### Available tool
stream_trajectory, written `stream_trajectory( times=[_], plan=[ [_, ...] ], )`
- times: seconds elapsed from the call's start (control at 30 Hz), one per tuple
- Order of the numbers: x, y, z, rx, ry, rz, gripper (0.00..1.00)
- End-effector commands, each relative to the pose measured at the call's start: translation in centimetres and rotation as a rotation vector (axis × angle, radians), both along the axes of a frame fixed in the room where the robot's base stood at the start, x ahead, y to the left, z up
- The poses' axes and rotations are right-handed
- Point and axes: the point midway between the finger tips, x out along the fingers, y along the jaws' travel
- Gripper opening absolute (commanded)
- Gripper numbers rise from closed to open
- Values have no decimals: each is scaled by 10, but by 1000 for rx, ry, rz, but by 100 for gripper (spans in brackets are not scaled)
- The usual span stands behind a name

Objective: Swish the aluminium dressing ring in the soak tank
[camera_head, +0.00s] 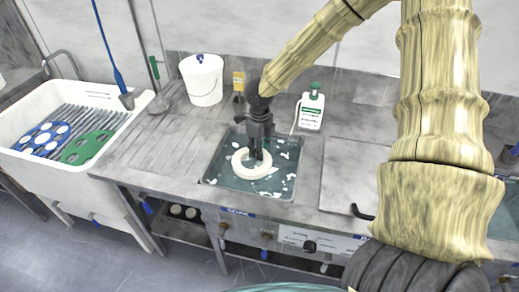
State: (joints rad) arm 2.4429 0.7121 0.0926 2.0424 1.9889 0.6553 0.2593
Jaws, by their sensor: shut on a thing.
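The dressing ring (240,167) shows as a pale, cream-white ring inside the soak tank (212,178). The tank is a square basin set into the grey bench, with dark teal liquid and white foam patches. My gripper (257,156) points down over the tank and is shut on the ring at its back right side. The ring lies about flat at the liquid; how deep it sits I cannot tell. The gripper hides a small part of the ring, and the fingertips are hard to make out.
A flat lid (350,172) lies to the right. A white sink (30,165) with blue and green discs is at left. The ribbed drainboard (160,150) is clear.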

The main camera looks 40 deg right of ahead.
Motion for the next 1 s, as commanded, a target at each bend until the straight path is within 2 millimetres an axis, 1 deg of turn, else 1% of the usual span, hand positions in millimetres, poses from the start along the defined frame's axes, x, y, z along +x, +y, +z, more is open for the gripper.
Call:
stream_trajectory(
  times=[0.03, 1.0],
  plan=[
    [0, 0, -7, 0, -1, 0, 0],
    [-1, -2, -87, -1, 0, -3, 0]
  ],
)
